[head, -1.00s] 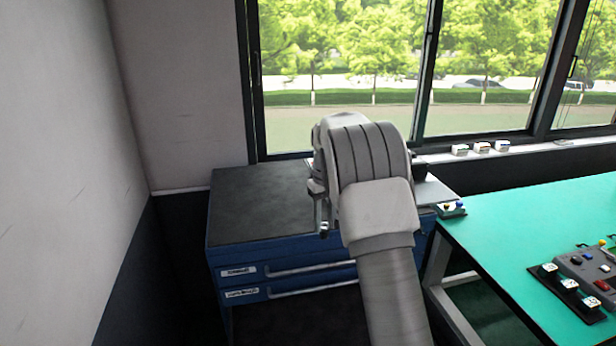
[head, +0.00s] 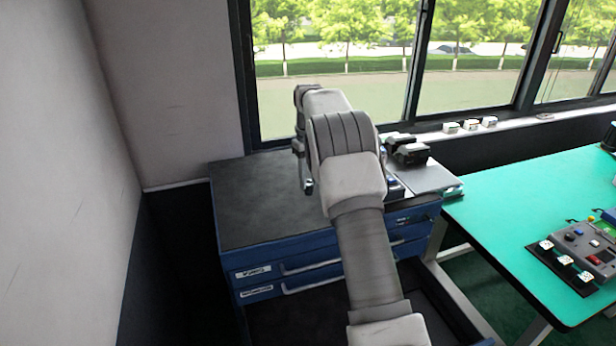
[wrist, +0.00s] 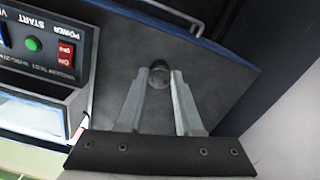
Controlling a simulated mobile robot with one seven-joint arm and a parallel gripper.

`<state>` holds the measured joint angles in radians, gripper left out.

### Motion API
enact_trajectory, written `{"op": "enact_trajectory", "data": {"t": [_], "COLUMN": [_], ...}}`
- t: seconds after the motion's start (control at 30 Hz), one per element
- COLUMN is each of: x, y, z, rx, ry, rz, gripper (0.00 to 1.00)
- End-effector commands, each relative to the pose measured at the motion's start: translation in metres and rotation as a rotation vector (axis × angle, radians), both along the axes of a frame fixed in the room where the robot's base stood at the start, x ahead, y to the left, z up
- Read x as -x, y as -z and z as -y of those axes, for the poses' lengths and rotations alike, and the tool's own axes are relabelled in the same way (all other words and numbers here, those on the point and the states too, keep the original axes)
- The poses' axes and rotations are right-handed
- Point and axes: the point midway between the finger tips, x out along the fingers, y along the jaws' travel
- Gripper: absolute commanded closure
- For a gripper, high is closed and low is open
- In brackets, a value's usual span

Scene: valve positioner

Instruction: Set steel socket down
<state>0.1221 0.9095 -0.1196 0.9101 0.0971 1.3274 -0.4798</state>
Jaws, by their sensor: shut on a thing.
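The steel socket (wrist: 159,76) shows in the wrist view as a small dark round piece between my fingertips. My gripper (wrist: 160,84) is shut on it, above the dark grey top of the blue drawer cabinet (head: 255,205). I cannot tell how much gap there is between the socket and this top. In the head view my arm reaches over the cabinet, and its end hangs down above the top. The socket is too small to make out clearly there.
A device with a green START button (wrist: 33,44) and a red POWER switch stands beside the gripper in the wrist view. The cabinet top's left part is bare. A green workbench (head: 530,200) with a control box (head: 580,248) stands to the right.

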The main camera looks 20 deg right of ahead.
Motion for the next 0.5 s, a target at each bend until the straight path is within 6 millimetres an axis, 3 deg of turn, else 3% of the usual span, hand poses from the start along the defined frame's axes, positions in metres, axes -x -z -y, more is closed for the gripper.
{"op": "enact_trajectory", "data": {"t": [0.27, 0.5], "x": [-0.002, -0.014], "y": [0.001, 0.027], "z": [-0.003, -0.049], "rx": [0.0, -0.001], "ry": [-0.003, -0.007], "rz": [0.0, -0.002], "gripper": [1.0, 1.0]}}
